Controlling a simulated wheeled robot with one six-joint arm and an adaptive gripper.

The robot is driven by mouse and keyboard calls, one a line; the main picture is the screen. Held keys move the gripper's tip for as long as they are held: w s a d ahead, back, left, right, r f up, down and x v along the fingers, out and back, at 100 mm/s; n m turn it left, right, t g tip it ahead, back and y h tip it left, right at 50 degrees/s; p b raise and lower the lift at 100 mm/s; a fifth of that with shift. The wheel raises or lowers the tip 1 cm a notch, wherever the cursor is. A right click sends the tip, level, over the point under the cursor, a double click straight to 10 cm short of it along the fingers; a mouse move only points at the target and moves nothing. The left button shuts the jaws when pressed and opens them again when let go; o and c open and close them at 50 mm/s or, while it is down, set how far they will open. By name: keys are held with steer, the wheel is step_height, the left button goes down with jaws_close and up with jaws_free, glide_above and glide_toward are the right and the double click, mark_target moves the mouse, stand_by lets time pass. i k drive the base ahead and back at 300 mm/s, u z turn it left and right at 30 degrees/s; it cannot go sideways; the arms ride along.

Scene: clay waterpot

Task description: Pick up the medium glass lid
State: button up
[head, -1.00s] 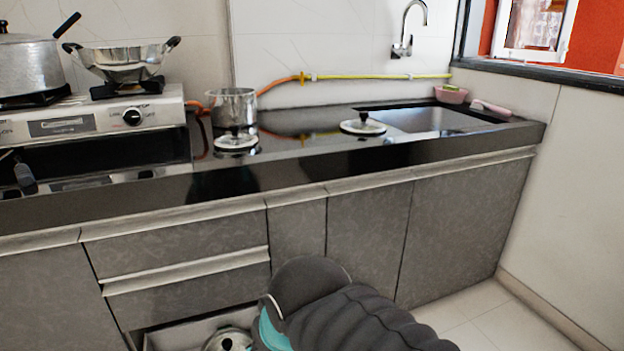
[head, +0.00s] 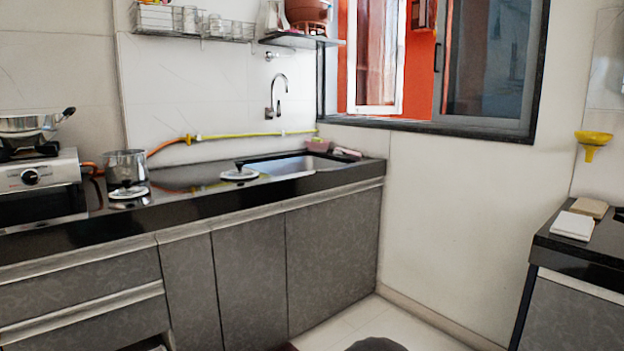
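Two round glass lids with dark knobs lie on the black counter in the head view. One lid (head: 129,191) lies just in front of a small steel pot. The other lid (head: 239,174) lies farther right, beside the sink. I cannot tell from this view which is the medium one. My gripper is not in view. A dark rounded shape at the bottom edge may be part of my arm.
The steel pot (head: 126,167) stands near the stove (head: 40,180), which bears a pan (head: 30,124). The sink (head: 290,166) is at the counter's right end. Another counter (head: 590,245) stands at the right. Floor (head: 345,325) shows between them.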

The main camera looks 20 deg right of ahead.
mark_target(239, 174)
steer(key=z, duration=1.1)
steer(key=i, duration=1.75)
steer(key=u, duration=0.7)
